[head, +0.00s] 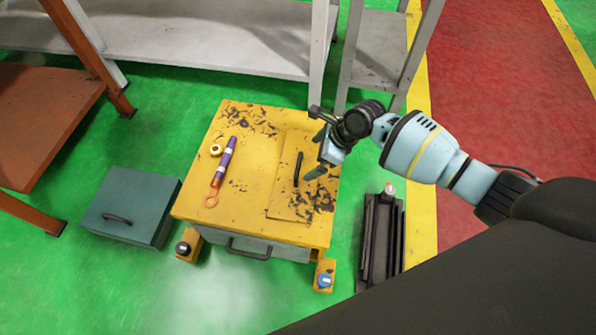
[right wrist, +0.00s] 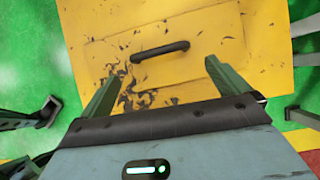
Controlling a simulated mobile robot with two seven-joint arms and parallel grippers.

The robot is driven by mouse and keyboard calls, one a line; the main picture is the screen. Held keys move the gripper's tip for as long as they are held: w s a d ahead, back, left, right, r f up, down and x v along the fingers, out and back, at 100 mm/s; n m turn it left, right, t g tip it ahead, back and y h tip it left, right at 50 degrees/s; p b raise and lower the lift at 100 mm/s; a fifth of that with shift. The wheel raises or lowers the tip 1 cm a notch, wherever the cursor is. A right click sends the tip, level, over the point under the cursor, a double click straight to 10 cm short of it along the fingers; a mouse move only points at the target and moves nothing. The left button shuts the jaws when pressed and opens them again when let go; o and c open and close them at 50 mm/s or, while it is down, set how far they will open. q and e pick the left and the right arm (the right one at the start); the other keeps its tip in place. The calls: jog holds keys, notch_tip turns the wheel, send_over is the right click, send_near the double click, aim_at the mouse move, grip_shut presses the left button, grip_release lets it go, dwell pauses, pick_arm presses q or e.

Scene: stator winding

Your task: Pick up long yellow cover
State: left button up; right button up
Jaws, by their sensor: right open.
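The long yellow cover (head: 284,194) is a flat, scuffed rectangular panel lying on the right part of the yellow cabinet top. It has a black bar handle (head: 298,169). My right gripper (head: 318,155) is open and empty, just right of the handle and above the cabinet top. In the right wrist view the cover (right wrist: 205,35) lies beyond the open fingers (right wrist: 160,74), and its handle (right wrist: 160,51) shows between and past the fingertips. The fingers do not appear to touch the handle. My left gripper is not in view.
A teal box (head: 128,208) stands left on the green floor, a black rack (head: 381,240) right. Grey tables (head: 205,48) stand behind.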

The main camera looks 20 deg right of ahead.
aim_at(301, 172)
jog(key=shift+b+x, duration=0.45)
jog(key=shift+x, duration=0.6)
jog(key=shift+a+f+b, duration=0.15)
jog(key=shift+f+b, duration=0.15)
jog(key=shift+f, duration=0.05)
jog(key=b+x, duration=0.3)
jog(key=x, duration=0.1)
jog(key=shift+w+a+f, duration=0.15)
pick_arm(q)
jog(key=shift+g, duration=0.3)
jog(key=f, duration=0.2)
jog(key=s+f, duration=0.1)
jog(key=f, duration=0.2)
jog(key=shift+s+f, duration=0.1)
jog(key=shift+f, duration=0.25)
pick_arm(e)
jog(key=c, duration=1)
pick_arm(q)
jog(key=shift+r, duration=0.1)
